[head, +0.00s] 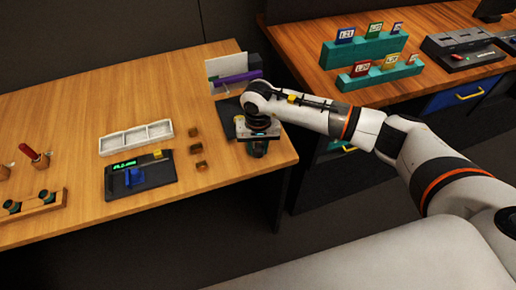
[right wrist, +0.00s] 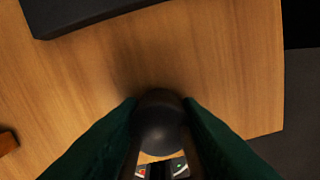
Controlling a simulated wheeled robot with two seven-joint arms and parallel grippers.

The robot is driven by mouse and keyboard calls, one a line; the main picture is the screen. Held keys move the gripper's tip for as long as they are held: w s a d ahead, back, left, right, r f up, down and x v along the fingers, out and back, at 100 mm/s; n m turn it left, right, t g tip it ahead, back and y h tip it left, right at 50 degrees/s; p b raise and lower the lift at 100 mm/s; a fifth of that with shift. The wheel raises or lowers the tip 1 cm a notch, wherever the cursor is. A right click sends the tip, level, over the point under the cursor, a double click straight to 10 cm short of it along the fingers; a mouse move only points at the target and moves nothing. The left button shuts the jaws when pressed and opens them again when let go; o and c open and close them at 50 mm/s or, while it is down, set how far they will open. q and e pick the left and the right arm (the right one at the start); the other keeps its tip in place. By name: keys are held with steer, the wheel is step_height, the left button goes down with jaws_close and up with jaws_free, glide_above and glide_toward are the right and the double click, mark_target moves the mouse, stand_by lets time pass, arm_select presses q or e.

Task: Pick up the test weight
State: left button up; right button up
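A dark, round-topped thing, which I take to be the test weight (right wrist: 160,122), shows in the right wrist view between the two dark fingers of my right gripper (right wrist: 161,108). The fingers appear to touch it on both sides. In the head view my right gripper (head: 258,147) points down near the right end of the wooden table (head: 75,105) and hides the weight. A soft shadow lies on the wood around it. I cannot tell whether its base touches the table. My left gripper is not in view.
A black slab (head: 230,112) lies just behind my right gripper. Small brown blocks (head: 200,165), a white tray (head: 136,138) and a black device with a green display (head: 140,180) stand to the left. A second table (head: 310,45) holds teal card racks (head: 366,45).

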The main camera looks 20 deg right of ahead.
mark_target(258, 146)
steer(key=c, duration=0.4)
steer(key=shift+r, duration=0.1)
step_height(258, 146, up, 9)
steer(key=shift+b, duration=1)
steer(key=shift+r, duration=0.45)
